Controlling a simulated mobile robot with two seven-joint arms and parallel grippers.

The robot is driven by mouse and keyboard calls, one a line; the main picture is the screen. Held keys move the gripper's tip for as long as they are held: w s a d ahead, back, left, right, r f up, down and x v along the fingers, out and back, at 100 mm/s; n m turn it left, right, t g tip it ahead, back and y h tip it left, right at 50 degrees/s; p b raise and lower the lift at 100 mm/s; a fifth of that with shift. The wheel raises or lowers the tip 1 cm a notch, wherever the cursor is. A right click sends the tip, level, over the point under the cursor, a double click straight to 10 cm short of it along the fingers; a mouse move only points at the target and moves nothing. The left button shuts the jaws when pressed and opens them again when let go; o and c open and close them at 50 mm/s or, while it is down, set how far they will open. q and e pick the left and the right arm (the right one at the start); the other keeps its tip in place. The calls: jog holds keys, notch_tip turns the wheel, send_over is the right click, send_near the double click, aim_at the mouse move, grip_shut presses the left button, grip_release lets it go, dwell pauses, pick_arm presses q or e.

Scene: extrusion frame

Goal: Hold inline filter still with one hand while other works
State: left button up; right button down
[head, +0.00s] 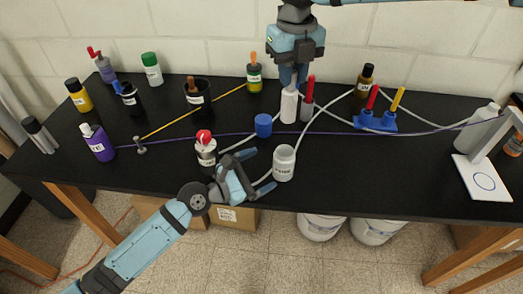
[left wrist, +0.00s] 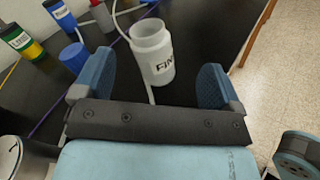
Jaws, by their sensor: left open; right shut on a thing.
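My right gripper (head: 291,80) points down and is shut on the top of a white cylinder (head: 289,106) at the middle of the bench; this may be the inline filter, but I read no label on it. My left gripper (head: 259,171) is open and empty near the front edge. Its fingers point at a white open-topped jar (head: 284,164) with a dark label, partly read as "FIN". In the left wrist view the jar (left wrist: 153,52) stands upright, just beyond and between the spread fingertips (left wrist: 157,82). I see no finger touching it.
A blue cap (head: 263,125) stands behind the jar. White tubing (head: 318,118) curves across the bench. A red-capped bottle (head: 205,152) stands close left of my left gripper. Blue valves with red and yellow handles (head: 376,121) lie right. A white stand (head: 484,178) occupies the right end.

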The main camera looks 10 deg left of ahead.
aim_at(285, 162)
pick_arm(q)
jog(key=w+r+n+h, duration=0.1)
jog(key=w+r+n, duration=0.2)
jog(key=shift+n, duration=0.4)
jog(key=f, duration=0.7)
jog(key=shift+d+f, duration=0.25)
jog(key=shift+d, duration=0.05)
jog(key=x, duration=0.7)
jog(key=shift+w+d+f, duration=0.1)
jog(key=shift+w+d, duration=0.05)
jog(key=shift+d, duration=0.05)
jog(key=c, duration=1.1)
jog(key=shift+o, duration=0.2)
pick_arm(e)
jog(key=shift+f, duration=6.4)
jog(key=c, duration=0.9)
grip_release()
